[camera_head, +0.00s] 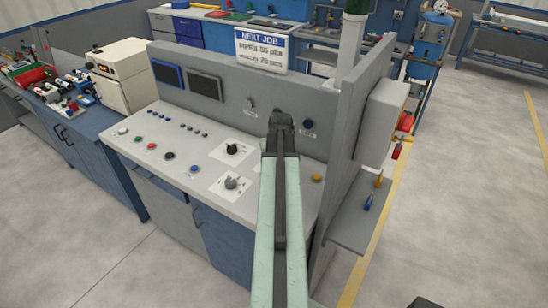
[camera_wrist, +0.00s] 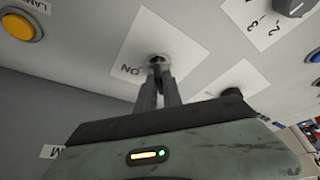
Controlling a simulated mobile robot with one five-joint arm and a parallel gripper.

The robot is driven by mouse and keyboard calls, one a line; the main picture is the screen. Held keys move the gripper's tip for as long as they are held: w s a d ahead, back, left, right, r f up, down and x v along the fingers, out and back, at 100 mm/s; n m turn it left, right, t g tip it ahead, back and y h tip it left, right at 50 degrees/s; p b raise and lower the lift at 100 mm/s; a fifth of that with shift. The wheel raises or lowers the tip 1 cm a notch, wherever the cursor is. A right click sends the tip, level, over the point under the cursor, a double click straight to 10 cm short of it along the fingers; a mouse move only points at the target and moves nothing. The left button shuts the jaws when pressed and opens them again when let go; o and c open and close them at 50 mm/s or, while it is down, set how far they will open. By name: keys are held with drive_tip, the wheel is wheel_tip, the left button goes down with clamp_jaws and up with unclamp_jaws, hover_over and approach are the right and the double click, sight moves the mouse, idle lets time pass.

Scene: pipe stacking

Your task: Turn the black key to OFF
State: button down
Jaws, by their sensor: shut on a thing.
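My gripper (camera_head: 281,118) reaches over the sloped control console (camera_head: 205,130) from the front. In the wrist view, its two dark fingers (camera_wrist: 158,74) come together on the small black key (camera_wrist: 157,60), which stands on a white plate with the word ON, seen upside down. The fingers are shut on the key and cover most of it, so its exact angle is hard to tell. No OFF label can be read in this view. In the head view, the key is hidden behind my arm and gripper.
Two dark knobs on white plates (camera_head: 232,149) (camera_head: 231,183) sit left of my arm. An orange lamp button (camera_wrist: 20,25) shows in the wrist view. A grey upright panel (camera_head: 352,140) stands close on the right. Two small screens (camera_head: 205,86) are at the back left.

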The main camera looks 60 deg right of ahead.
drive_tip(key=shift+s, duration=0.1)
drive_tip(key=c, duration=1.5)
unclamp_jaws()
drive_tip(key=p+v, duration=0.7)
drive_tip(key=shift+r, duration=0.35)
drive_tip(key=shift+a, duration=0.1)
